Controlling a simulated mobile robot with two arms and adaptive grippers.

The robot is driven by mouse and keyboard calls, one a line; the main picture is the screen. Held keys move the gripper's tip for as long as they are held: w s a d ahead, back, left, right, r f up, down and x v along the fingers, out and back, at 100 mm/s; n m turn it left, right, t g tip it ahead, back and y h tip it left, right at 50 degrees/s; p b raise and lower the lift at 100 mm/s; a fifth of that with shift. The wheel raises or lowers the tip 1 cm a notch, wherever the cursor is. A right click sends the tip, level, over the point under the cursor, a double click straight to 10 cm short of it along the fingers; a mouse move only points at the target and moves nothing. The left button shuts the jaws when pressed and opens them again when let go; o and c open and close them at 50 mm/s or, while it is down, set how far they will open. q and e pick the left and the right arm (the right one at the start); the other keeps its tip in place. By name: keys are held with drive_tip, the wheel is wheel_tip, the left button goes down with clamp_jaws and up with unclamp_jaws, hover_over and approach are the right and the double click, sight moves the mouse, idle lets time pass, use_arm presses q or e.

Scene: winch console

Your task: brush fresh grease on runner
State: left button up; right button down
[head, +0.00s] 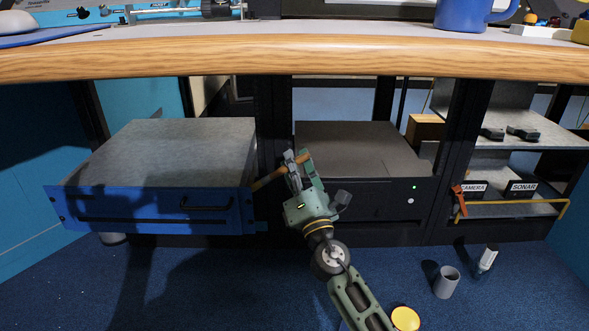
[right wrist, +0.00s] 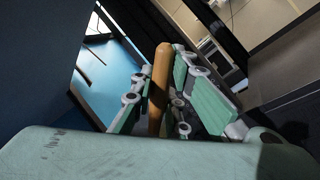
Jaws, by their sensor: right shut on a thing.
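My right gripper (head: 298,165) is in front of the gap between the blue-fronted drawer (head: 150,208) and the black unit (head: 365,200). It is shut on a wooden brush handle (head: 268,180), which points left toward the drawer's right end. In the right wrist view the tan handle (right wrist: 160,85) stands between the green fingers. The bristles cannot be made out. The drawer is pulled out, its grey top (head: 180,150) showing. The runner cannot be told apart in the dark gap beside the drawer. My left gripper is not in view.
A wood-edged desk (head: 300,56) overhangs the units. On the blue carpet are a yellow round lid or tin (head: 405,318), a grey cup (head: 447,283) and a white bottle (head: 487,260). A shelf rack (head: 515,209) stands right. Carpet at front left is clear.

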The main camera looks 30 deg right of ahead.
drive_tip(key=shift+w+d+b, duration=2.15)
drive_tip(key=shift+w+d, duration=0.55)
drive_tip(key=shift+w, duration=1.75)
drive_tip(key=s+a+p, duration=0.3)
drive_tip(key=s+a, duration=0.4)
drive_tip(key=s, duration=0.4)
drive_tip(key=shift+s+a+f+p, duration=0.15)
drive_tip(key=shift+s+f+p, duration=0.15)
drive_tip(key=shift+p, duration=0.1)
drive_tip(key=s+d, duration=0.3)
drive_tip(key=d, duration=0.2)
drive_tip(key=shift+d+r, duration=0.15)
drive_tip(key=shift+r, duration=0.2)
drive_tip(key=shift+s, duration=0.1)
